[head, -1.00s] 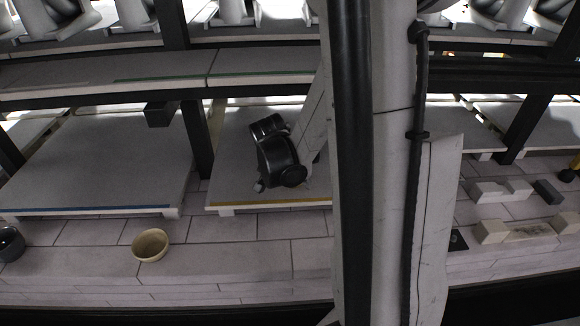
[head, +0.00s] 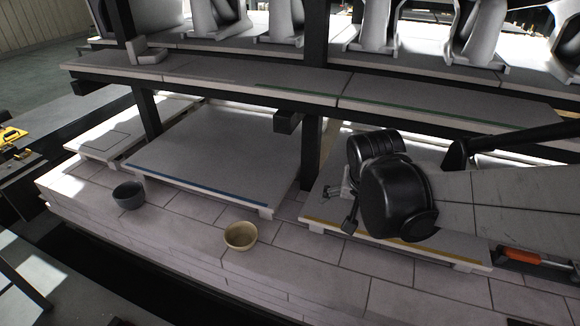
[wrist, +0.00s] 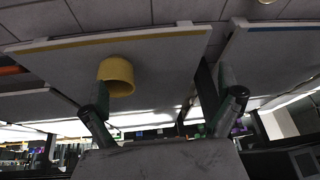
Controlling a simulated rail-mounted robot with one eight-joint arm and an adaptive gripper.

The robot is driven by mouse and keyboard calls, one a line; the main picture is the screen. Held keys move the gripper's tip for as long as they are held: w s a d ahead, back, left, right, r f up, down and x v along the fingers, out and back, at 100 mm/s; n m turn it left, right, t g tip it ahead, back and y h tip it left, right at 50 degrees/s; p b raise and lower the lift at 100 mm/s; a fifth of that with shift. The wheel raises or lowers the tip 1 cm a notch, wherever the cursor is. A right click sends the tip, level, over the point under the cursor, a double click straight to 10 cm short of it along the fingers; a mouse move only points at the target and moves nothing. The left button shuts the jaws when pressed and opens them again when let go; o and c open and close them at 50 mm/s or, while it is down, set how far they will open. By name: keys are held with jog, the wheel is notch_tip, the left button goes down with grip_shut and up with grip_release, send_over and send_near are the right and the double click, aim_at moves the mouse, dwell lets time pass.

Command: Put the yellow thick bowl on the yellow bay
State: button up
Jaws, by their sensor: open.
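In the wrist view, which is upside down, a yellow bowl (wrist: 117,75) stands on the yellow bay, a pale board with a yellow edge stripe (wrist: 150,38). The bowl shows beyond my gripper (wrist: 165,105), nearer its left finger. The two fingers are wide apart with nothing between them. In the head view, my gripper (head: 341,200) is over the left part of the yellow bay (head: 320,224), and my black wrist hides much of that board. I cannot make out the yellow bowl there.
A pale yellow bowl (head: 240,236) and a dark grey bowl (head: 128,195) stand on the brick ledge. The blue-striped bay (head: 215,150) is empty. A dark post (head: 311,140) stands between the bays, and a green-striped shelf (head: 300,82) runs above.

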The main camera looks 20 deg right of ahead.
jog(key=s+a+r+n+t+y, duration=0.2)
jog(key=s+a+r+n, duration=0.4)
jog(key=s+a, duration=0.2)
jog(key=shift+s+a+r, duration=0.25)
jog(key=shift+a+r, duration=0.15)
jog(key=shift+a, duration=0.65)
notch_tip(320, 180, up, 3)
jog(key=p, duration=0.3)
